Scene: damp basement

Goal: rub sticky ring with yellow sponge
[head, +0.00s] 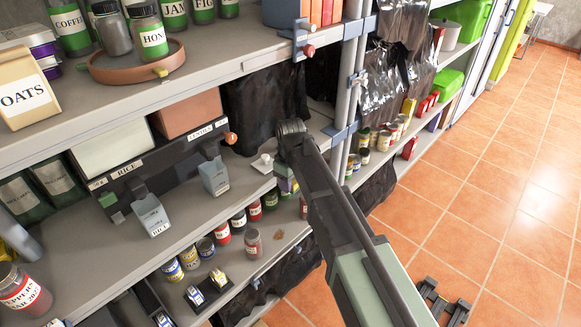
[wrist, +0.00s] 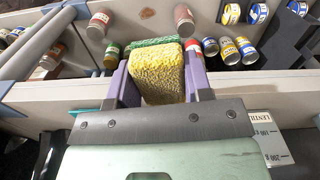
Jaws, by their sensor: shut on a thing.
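My gripper (wrist: 158,88) is shut on the yellow sponge (wrist: 157,75), with a purple finger on either side of it. The sponge has a rough yellow face and a green layer at its far edge. In the head view my gripper (head: 287,184) hangs at the front of the shelves, and the sponge is mostly hidden there. A brownish mark, which looks like the sticky ring (head: 278,238), lies on the lower shelf by a jar. A faint mark also shows in the wrist view (wrist: 147,13), beyond the sponge. The sponge appears apart from it.
Jars and cans (head: 253,243) stand on the lower shelf (head: 225,262) around the mark. The middle shelf edge (wrist: 262,82) runs close by my gripper. The tiled floor at right is mostly clear.

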